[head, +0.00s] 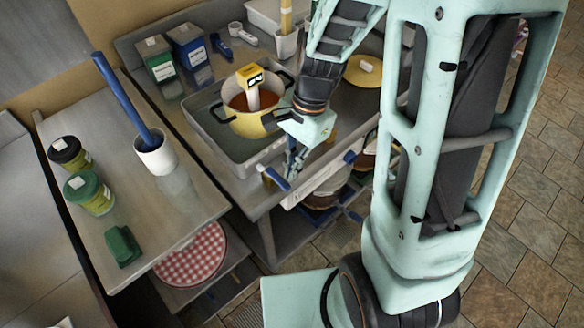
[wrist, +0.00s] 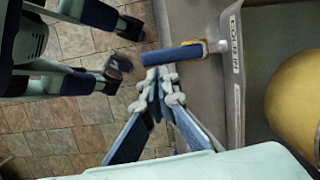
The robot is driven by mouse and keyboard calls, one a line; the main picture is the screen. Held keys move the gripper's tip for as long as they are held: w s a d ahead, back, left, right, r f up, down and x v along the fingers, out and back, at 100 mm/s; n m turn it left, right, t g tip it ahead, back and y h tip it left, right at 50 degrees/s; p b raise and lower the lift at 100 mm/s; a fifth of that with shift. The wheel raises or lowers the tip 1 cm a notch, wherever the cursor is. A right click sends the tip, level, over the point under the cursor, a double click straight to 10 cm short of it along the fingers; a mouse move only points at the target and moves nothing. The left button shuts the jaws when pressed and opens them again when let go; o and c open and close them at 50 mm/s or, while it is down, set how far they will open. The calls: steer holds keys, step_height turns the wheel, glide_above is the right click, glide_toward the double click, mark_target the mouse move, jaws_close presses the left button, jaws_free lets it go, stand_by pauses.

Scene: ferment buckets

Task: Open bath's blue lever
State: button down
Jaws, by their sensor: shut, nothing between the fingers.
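The bath (head: 197,130) is a grey metal basin on the bench, with a yellow pot (head: 262,122) standing in it. The bath's blue lever (head: 275,178) sticks out at its front, low on the near side. In the wrist view the blue lever (wrist: 172,54) lies roughly level, joined at its right end to a brass-coloured fitting by the bath wall (wrist: 235,85). My gripper (head: 293,165) is shut and empty, right beside the lever. In the wrist view the tips of my gripper (wrist: 160,78) are just below the lever; I cannot tell whether they touch it.
Another blue handle (head: 349,157) is to the right at the bench front. Green and blue boxes (head: 188,48) stand behind the bath. A side table to the left holds a white cup (head: 156,155) and jars (head: 88,192).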

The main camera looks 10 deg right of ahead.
steer(key=p+v, duration=0.6)
steer(key=v, duration=0.3)
steer(key=shift+r, duration=0.25)
steer(key=shift+d, duration=0.2)
